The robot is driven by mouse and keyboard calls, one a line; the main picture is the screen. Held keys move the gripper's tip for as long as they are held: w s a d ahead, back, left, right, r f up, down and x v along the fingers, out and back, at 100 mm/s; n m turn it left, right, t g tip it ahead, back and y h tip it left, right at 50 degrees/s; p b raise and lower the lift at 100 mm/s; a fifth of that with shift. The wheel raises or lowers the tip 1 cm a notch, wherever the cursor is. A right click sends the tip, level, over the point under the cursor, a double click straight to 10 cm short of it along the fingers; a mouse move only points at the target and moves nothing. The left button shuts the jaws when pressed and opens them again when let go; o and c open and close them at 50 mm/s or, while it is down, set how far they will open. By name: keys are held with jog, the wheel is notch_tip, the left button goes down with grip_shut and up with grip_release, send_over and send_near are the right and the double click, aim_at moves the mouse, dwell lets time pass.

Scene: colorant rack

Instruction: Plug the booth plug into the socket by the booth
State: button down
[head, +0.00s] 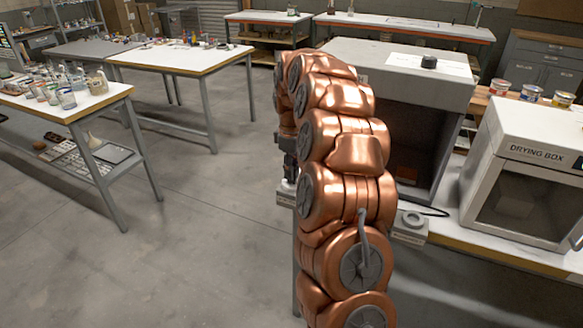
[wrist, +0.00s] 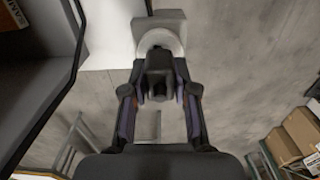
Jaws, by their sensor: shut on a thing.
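My gripper (wrist: 160,92) is shut on the black booth plug (wrist: 158,72) in the wrist view. The plug sits between the two fingertips. Just beyond it is a round pale socket face (wrist: 160,38) on a light grey block (wrist: 148,22). The plug overlaps the socket's lower edge in this view; I cannot tell whether it touches or is inserted. In the head view my copper arm hides most of the gripper (head: 288,148), which is above a pale block (head: 284,192) left of the arm. The grey booth (head: 420,58) stands behind the arm.
A second grey block with a round top (head: 411,222) is right of my arm, near a black cord (head: 432,210). The white drying box (head: 535,150) stands farther right. Cans (head: 531,92) stand behind it. Tables with glassware (head: 60,98) are at left; the floor between is clear.

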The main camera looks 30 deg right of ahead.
jog(key=shift+f+b, duration=0.3)
jog(key=shift+f, duration=0.5)
jog(key=c, duration=0.8)
grip_release()
jog(key=shift+r, duration=0.1)
notch_tip(320, 180, up, 11)
jog(key=shift+f, duration=0.1)
jog(key=shift+r, duration=0.5)
